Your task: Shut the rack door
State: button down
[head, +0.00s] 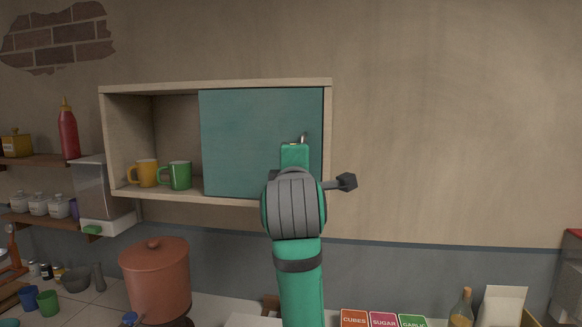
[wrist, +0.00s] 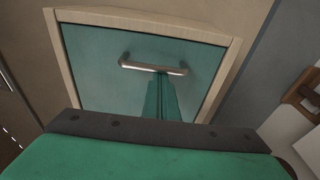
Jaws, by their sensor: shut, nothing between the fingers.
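The rack is a pale wooden wall cabinet (head: 218,84). Its flat teal door (head: 245,140) covers the right part of the front, and the left part is open. The door's metal bar handle shows clearly in the wrist view (wrist: 135,65); in the head view only a bit of it (head: 304,138) shows above my gripper. My gripper (head: 295,148) is in front of the door's right side. In the wrist view its narrow green fingers (wrist: 161,76) are shut and reach up to the handle bar. I cannot tell whether they touch it. The arm hides the door's lower right part.
A yellow mug (head: 146,173) and a green mug (head: 180,175) stand in the open left part. A large terracotta pot (head: 155,280) stands on the counter below. Several boxes (head: 383,320) and a bottle (head: 461,308) stand at the lower right. The wall right of the rack is clear.

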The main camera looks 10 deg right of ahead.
jog(key=shift+d+h, duration=0.3)
jog(key=shift+d, duration=0.1)
